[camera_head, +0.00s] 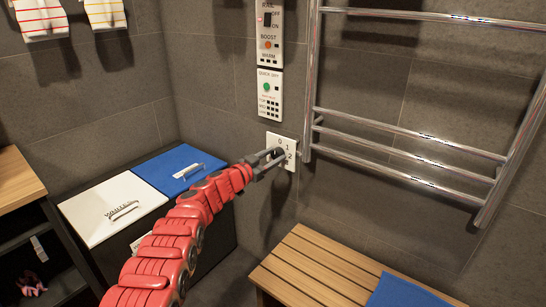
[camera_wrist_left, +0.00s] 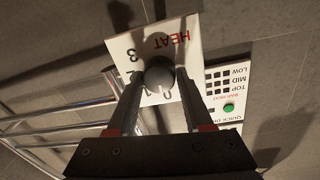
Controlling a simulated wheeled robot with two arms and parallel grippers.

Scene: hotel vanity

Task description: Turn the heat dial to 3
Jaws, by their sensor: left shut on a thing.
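The heat dial is a round dark grey knob (camera_wrist_left: 158,73) on a white plate (camera_wrist_left: 189,55) marked HEAT, with the figures 0 to 3 around it. In the head view the plate (camera_head: 290,141) is fixed to the tiled wall below two other control panels. My left gripper (camera_head: 276,155) reaches it from the lower left, and its fingers are shut on the knob, one on each side. I cannot clearly tell which figure the knob points to. My right gripper is not in view.
A switch panel (camera_head: 269,50) and a quick-dry panel (camera_head: 270,96) sit above the dial. A chrome towel rail (camera_head: 410,137) stands close on the right. A slatted wooden bench (camera_head: 320,270) is below, and white (camera_head: 100,205) and blue (camera_head: 180,165) lids lie left.

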